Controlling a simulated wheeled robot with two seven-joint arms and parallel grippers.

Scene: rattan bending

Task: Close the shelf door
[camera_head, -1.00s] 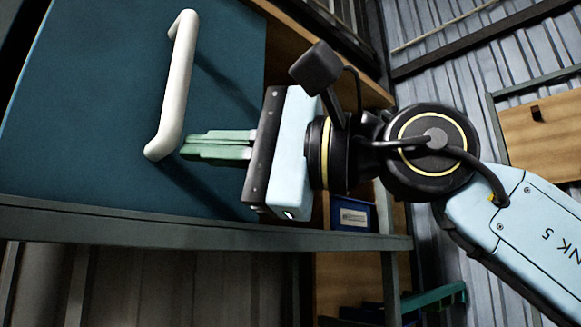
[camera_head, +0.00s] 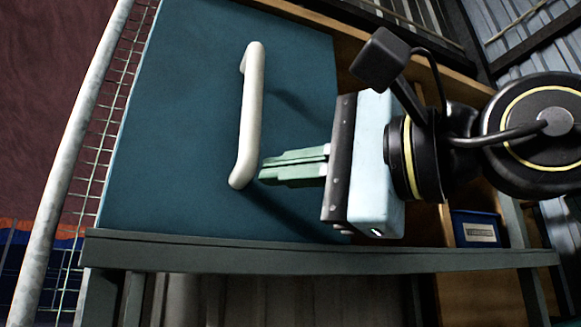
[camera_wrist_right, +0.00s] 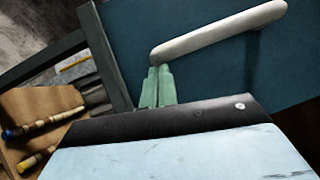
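The shelf door (camera_head: 190,120) is a teal panel on the shelf, with a bare stretch of shelf opening to its right. Its white bar handle (camera_head: 251,115) stands out from the panel; it also shows in the right wrist view (camera_wrist_right: 220,32). My right gripper (camera_head: 262,174) is just right of the handle's lower end, its two green fingers pressed together with nothing between them. In the right wrist view its fingertips (camera_wrist_right: 157,70) are beside the handle's near end; whether they touch it I cannot tell. My left gripper is not in view.
A grey shelf edge (camera_head: 300,258) runs below the door. A blue bin (camera_head: 476,230) stands inside the shelf at right. A wire mesh fence with a pale post (camera_head: 70,150) is at the left. Brushes or tools (camera_wrist_right: 40,128) lie on a lower board.

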